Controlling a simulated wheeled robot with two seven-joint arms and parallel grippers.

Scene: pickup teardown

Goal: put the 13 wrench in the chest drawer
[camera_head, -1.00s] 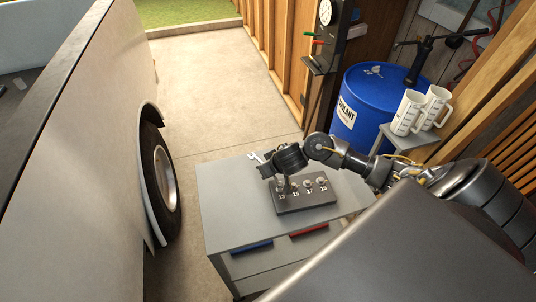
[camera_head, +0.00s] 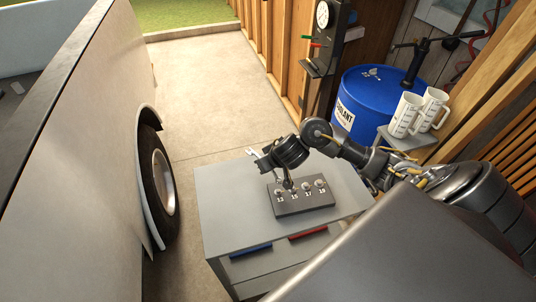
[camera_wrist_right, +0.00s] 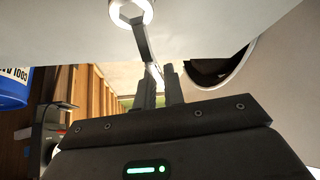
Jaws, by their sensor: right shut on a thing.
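A metal wrench (camera_head: 251,152) is held in my right gripper (camera_head: 262,159) above the grey chest's top. In the right wrist view, the wrench (camera_wrist_right: 142,38) runs out from between the two fingers (camera_wrist_right: 160,85), with its pale ring end at the top. I cannot read a size on it. The grey chest (camera_head: 222,205) has a blue handle (camera_head: 250,250) and a red handle (camera_head: 308,232) side by side on its front; its drawers look shut. A dark rack (camera_head: 304,206) marked 13, 15, 17, 19 sits on the chest. My left gripper is out of view.
A pale vehicle with a wheel (camera_head: 163,180) stands left of the chest, with a strip of floor between. A blue coolant drum (camera_head: 372,105) and white jugs (camera_head: 405,115) on a small shelf stand behind right. The chest top's left part is clear.

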